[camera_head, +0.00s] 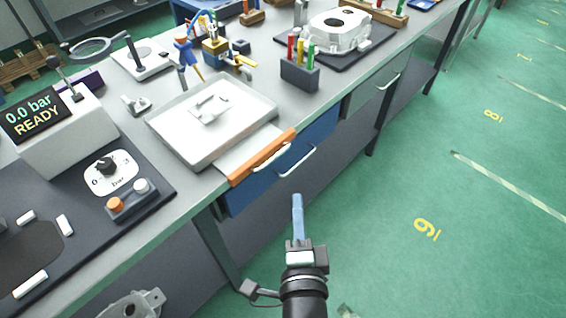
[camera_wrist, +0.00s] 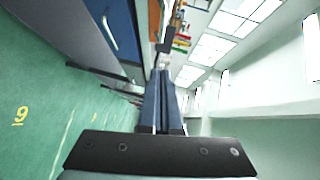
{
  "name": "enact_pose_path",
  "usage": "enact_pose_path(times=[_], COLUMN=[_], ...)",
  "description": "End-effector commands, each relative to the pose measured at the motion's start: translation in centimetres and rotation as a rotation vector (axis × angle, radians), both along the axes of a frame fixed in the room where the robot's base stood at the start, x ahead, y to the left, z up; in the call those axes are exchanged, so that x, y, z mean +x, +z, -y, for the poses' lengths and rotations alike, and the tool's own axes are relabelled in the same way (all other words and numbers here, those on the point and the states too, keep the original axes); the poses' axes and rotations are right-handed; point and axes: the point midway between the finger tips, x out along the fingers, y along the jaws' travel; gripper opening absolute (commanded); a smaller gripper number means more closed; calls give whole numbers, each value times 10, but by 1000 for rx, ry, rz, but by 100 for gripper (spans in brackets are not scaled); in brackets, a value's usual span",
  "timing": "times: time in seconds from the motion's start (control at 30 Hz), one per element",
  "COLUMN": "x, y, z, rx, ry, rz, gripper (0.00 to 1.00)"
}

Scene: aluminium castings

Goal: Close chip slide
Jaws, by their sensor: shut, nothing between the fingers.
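The chip slide is a flat grey plate (camera_head: 238,152) with an orange front bar (camera_head: 262,158) and a pale handle on it. It sticks out past the table's front edge, beside the white tray (camera_head: 205,120), with a strip of plate showing between tray and bar. My gripper (camera_head: 297,198) is shut and empty, in front of the table and below the orange bar, apart from it. In the wrist view the closed blue fingers (camera_wrist: 163,75) point forward past the bench side.
Blue drawers with a handle (camera_head: 297,162) sit under the table (camera_head: 255,95). A pressure box with a display (camera_head: 35,113) and knob stands at left. A dark pen block (camera_head: 300,73) and a casting (camera_head: 340,30) stand farther back. The green floor at right is clear.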

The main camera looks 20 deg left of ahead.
Motion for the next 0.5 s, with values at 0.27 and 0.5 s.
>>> enact_pose_path(times=[0.27,0.5], x=[47,75], y=[-4,-10], z=[-22,-48], rx=[1,-2], ry=[3,4], rz=[3,0], gripper=[0,0])
